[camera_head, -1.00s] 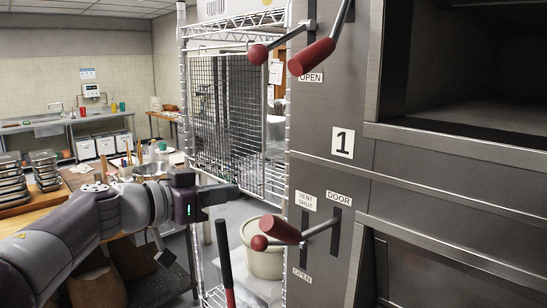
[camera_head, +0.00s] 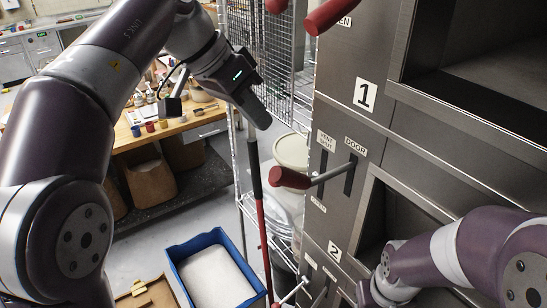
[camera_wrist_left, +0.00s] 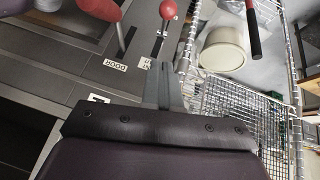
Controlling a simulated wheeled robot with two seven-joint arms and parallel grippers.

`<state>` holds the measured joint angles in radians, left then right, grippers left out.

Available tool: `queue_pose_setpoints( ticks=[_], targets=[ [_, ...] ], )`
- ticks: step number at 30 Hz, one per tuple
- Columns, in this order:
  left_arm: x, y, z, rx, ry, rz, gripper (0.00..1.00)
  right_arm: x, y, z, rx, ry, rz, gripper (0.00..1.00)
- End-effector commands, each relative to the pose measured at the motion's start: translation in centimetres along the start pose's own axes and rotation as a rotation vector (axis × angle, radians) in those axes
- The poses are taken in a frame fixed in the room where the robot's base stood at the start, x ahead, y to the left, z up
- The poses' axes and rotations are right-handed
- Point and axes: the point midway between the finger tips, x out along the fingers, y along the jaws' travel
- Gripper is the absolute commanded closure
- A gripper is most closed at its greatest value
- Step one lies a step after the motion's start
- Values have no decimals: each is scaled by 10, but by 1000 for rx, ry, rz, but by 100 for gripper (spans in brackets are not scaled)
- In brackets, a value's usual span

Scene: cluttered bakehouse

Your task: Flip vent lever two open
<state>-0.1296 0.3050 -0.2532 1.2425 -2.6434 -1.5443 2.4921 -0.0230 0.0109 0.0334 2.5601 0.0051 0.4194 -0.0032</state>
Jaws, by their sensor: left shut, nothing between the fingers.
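Beside the number plate 2 (camera_head: 334,250) on the oven front, a lever with a red ball knob (camera_head: 276,305) shows at the bottom edge, partly cut off. Another vent and door pair sits higher, under plate 1 (camera_head: 366,95), with a red door handle (camera_head: 290,178); I cannot tell which pair belongs to which number. The left wrist view shows a red ball knob (camera_wrist_left: 168,9) and a red door handle (camera_wrist_left: 100,8) beyond the fingers. My left gripper (camera_head: 262,120) is shut and empty, up and left of the levers. My right arm shows at lower right; its gripper is hidden.
A wire rack (camera_head: 290,80) stands left of the oven with a pale tub (camera_head: 292,152). A black and red pole (camera_head: 260,200) stands upright before it. A blue crate (camera_head: 183,258) with white contents sits on the floor. A wooden table (camera_head: 185,122) stands behind.

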Motion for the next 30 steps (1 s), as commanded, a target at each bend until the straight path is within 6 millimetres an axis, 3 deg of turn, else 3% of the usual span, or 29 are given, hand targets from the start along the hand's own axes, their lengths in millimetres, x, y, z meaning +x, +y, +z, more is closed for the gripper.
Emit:
queue_pose_setpoints(
  ticks=[8,12,18,30],
  targets=[
    [59,2,0,1,-2,2,100,-6,0,-1,0,0,0,57],
    [74,1,17,0,-1,0,100,-9,0,-1,0,0,0,57],
    [85,1,27,1,1,0,100,-12,0,-2,0,0,0,57],
    [87,0,29,2,7,1,100,-9,0,-1,0,0,0,57]
  ],
)
